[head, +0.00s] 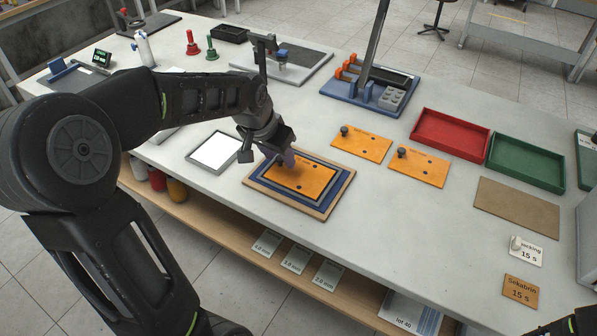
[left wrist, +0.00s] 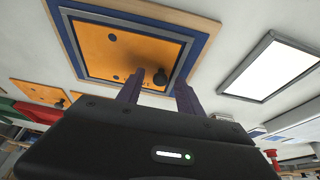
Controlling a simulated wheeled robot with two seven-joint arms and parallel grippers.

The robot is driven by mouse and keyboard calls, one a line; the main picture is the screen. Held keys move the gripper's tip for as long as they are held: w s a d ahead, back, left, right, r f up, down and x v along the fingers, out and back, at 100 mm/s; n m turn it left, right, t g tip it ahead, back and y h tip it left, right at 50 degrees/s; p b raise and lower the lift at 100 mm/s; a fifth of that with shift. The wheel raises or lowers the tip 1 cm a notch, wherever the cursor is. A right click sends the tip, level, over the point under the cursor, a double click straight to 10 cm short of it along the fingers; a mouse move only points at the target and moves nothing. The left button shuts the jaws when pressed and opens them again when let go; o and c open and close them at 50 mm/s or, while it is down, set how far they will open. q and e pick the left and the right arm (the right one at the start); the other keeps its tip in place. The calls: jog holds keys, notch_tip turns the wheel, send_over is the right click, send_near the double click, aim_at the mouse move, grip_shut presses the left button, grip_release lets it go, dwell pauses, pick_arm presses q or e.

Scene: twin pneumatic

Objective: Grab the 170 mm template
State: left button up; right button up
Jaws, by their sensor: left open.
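An orange template (head: 305,181) with dark holes lies on a grey and blue bed inside a wooden-rimmed board (head: 283,205). My left gripper (head: 284,160) is open over that template's far left edge. No 170 mm marking is readable.
A white panel in a grey frame (head: 214,151) lies left of the board. A red tray (head: 450,135) and a green tray (head: 525,163) stand at the right, with a brown sheet (head: 516,207) in front. A blue-based fixture (head: 367,94) stands behind the templates.

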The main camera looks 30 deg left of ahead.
pick_arm(q)
jog(key=shift+c, duration=0.5)
grip_shut()
dwell(0.3)
